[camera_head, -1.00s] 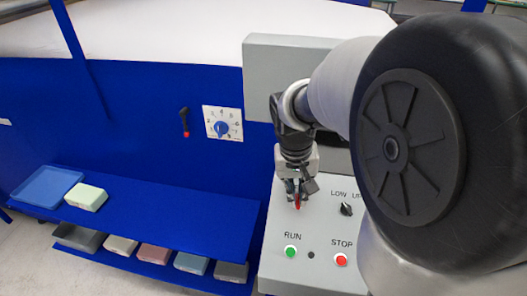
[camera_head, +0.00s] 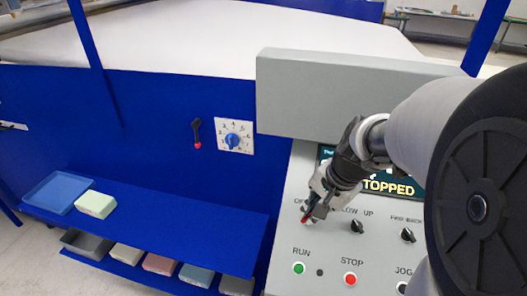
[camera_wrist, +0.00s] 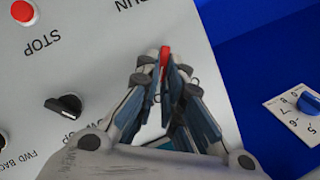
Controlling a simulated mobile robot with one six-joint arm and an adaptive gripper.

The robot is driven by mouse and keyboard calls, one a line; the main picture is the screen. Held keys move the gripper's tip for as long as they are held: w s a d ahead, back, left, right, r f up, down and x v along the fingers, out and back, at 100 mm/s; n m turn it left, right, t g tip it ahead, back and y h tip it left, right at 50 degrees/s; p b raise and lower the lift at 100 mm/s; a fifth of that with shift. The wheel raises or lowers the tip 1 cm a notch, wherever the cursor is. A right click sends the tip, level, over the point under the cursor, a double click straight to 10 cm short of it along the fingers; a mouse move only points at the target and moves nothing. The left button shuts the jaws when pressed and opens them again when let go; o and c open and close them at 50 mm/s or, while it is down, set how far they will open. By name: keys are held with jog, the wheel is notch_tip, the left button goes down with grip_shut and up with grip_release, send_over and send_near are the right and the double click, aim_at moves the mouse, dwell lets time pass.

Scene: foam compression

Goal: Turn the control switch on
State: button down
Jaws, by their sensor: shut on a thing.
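My gripper (camera_head: 309,216) is at the upper left of the sloped grey control panel (camera_head: 325,250), below a partly covered label that begins "OF". Its fingers are closed around a small red switch handle (camera_head: 304,220). In the wrist view the red handle (camera_wrist: 164,58) sits between the two fingertips of my gripper (camera_wrist: 165,72). The base of the switch and most of its label are hidden by the fingers. A display (camera_head: 385,188) behind my arm reads "STOPPED"; its left part is covered.
The panel also has a green RUN button (camera_head: 299,268), a red STOP button (camera_head: 350,279) and black knobs (camera_head: 357,226) to the right. A blue wall left of it carries a dial (camera_head: 233,141) and a red-tipped lever (camera_head: 197,135). Foam blocks (camera_head: 96,204) lie on low blue shelves.

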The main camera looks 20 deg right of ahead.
jog(key=shift+m, duration=0.5)
jog(key=c, duration=1.7)
grip_release()
jog(key=shift+s, duration=0.1)
jog(key=v, duration=0.7)
jog(key=shift+s+d+r, duration=0.15)
jog(key=shift+s, duration=0.05)
